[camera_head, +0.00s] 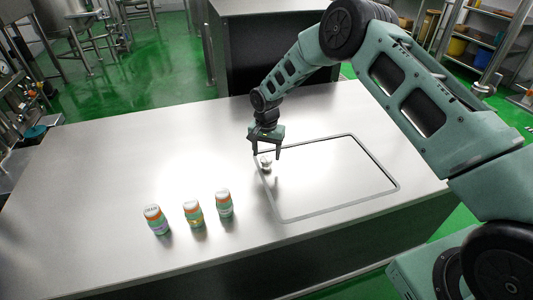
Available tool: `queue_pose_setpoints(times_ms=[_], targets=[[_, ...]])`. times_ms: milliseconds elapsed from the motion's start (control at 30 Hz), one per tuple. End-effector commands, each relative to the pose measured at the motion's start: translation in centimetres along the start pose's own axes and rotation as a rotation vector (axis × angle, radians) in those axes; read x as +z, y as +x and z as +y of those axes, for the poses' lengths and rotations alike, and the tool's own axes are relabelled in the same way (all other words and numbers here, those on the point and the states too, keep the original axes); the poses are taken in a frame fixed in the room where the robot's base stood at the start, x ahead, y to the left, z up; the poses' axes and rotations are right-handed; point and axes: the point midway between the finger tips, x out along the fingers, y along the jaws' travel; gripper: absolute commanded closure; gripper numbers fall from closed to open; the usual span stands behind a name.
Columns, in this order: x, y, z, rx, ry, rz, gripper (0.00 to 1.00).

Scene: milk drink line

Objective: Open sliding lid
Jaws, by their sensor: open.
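The sliding lid (325,180) is a flat metal panel set in a dark rounded frame in the right part of the steel counter. A small knob-like handle (266,164) stands at the left end of the lid. My gripper (267,153) points down over the handle with its fingers apart, one on each side as seen from here. Whether the fingers touch the handle cannot be told. The lid appears to fill its frame, with no gap that I can make out.
The counter's left part is clear. A dark cabinet (270,45) stands behind.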

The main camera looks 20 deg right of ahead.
Motion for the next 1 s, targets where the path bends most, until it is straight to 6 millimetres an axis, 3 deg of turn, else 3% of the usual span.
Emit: queue_pose_setpoints(times_ms=[167, 467, 567, 700, 1000], targets=[[0.0, 1.4, 0.0, 0.0, 0.0, -0.001, 0.39], [0.0, 1.6, 0.0, 0.0, 0.0, 0.0, 0.39], [0.0, 1.6, 0.0, 0.0, 0.0, 0.0, 0.61], [0.0, 1.6, 0.0, 0.0, 0.0, 0.0, 1.0], [-1.0, 1.6, 1.5, 0.002, 0.001, 0.002, 1.0]])
